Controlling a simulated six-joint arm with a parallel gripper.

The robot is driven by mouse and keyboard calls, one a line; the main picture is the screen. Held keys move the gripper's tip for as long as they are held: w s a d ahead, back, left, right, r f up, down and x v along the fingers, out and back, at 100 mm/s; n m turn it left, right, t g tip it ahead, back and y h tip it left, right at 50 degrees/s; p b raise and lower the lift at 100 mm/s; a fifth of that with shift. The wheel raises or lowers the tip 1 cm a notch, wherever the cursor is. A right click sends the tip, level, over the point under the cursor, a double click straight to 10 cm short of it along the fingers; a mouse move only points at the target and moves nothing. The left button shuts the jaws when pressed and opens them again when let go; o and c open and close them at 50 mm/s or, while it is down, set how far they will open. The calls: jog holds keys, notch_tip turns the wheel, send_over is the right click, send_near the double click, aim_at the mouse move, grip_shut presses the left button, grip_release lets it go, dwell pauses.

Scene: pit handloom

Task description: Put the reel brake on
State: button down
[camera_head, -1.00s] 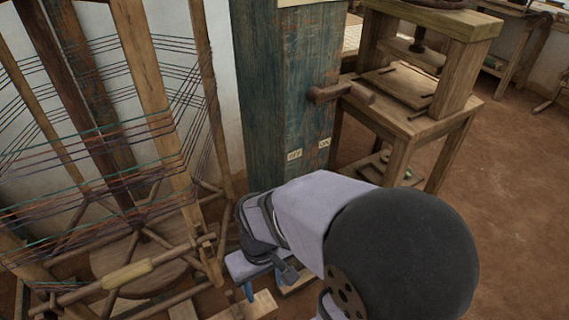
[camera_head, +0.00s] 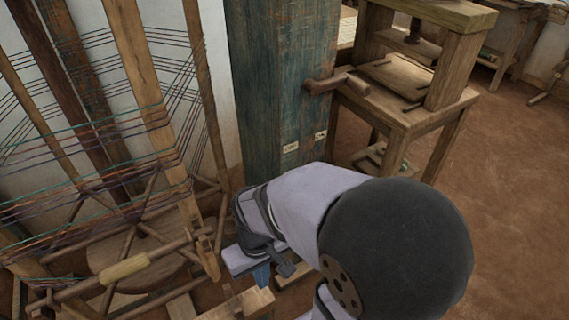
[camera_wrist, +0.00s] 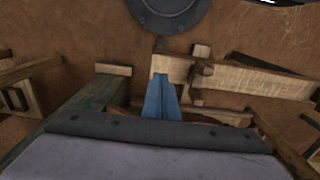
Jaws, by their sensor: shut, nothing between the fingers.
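A wooden lever (camera_head: 338,82) sticks out of the side of the blue-green post (camera_head: 283,90) and points right. Two small labels sit below it on the post: the left label (camera_head: 291,147) reads OFF and the right label (camera_head: 320,135) reads ON. My gripper (camera_head: 262,274) is low in front of the post, below and left of the lever and clear of it. In the wrist view my blue fingers (camera_wrist: 161,88) are together and empty, close to a wooden beam (camera_wrist: 260,80) with a peg block (camera_wrist: 201,76). Whether they touch it I cannot tell.
The reel (camera_head: 140,70) with coloured threads stands at the left, with a light wooden handle (camera_head: 123,268) on a bar below. A wooden stand (camera_head: 405,115) is right of the post. Bare floor (camera_head: 500,190) lies at the right.

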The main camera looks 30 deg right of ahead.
notch_tip(320, 180, up, 5)
jog(key=g+p, duration=0.2)
jog(key=p, duration=0.8)
jog(key=w+d+r+n+t+h+p, duration=0.1)
jog(key=w+d+r+n+h, duration=0.2)
jog(key=w+d+n, duration=0.3)
jog(key=w+d+r+n+t+h+p, duration=0.1)
jog(key=w+d+r+n+h, duration=0.2)
jog(key=w+d+n, duration=0.3)
jog(key=shift+w+d+r+n+t+p, duration=0.4)
jog(key=shift+w+n, duration=2.45)
jog(key=shift+n, duration=1.45)
jog(key=b+x, duration=0.1)
jog(key=x, duration=0.9)
jog(key=shift+d+r, duration=0.1)
jog(key=shift+r, duration=0.05)
